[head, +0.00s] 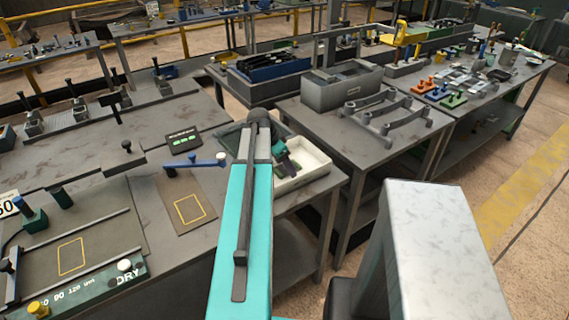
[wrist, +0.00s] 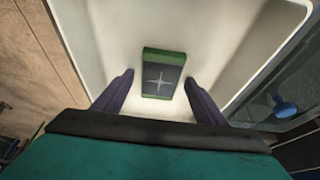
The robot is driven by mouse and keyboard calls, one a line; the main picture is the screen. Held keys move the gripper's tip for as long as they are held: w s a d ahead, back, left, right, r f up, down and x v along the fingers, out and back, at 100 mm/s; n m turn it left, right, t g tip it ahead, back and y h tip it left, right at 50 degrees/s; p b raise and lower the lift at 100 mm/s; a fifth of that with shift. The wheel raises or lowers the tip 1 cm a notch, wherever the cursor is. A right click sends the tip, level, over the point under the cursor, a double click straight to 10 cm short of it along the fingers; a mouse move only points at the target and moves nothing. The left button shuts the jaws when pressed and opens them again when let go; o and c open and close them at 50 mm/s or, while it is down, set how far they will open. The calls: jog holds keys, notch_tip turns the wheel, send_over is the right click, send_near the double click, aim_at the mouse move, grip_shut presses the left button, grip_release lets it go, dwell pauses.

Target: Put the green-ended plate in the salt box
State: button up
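The green-ended plate (wrist: 164,73) is a dark grey block with green ends and a pale star mark on its face. In the wrist view it is inside a white box (wrist: 80,20), apparently on the floor of it. The white box also shows in the head view (head: 318,166); I see no label on it. My gripper (wrist: 158,82) is over the box with its two dark fingers apart, one on each side of the plate, with gaps showing. In the head view my gripper (head: 291,167) points down into the box, and I cannot make out the plate there.
A dark bin (head: 229,137) stands beside the white box, partly behind my arm. A blue-handled tool (head: 195,163) and a brown board (head: 187,204) with a yellow square lie to the left. A grey box (head: 341,86) and a grey rack (head: 392,118) stand on the table behind.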

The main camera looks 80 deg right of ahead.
jog(key=shift+r, duration=0.2)
jog(key=b+v, duration=0.2)
jog(key=v, duration=1)
dwell(0.4)
jog(key=shift+d, duration=0.1)
dwell(0.6)
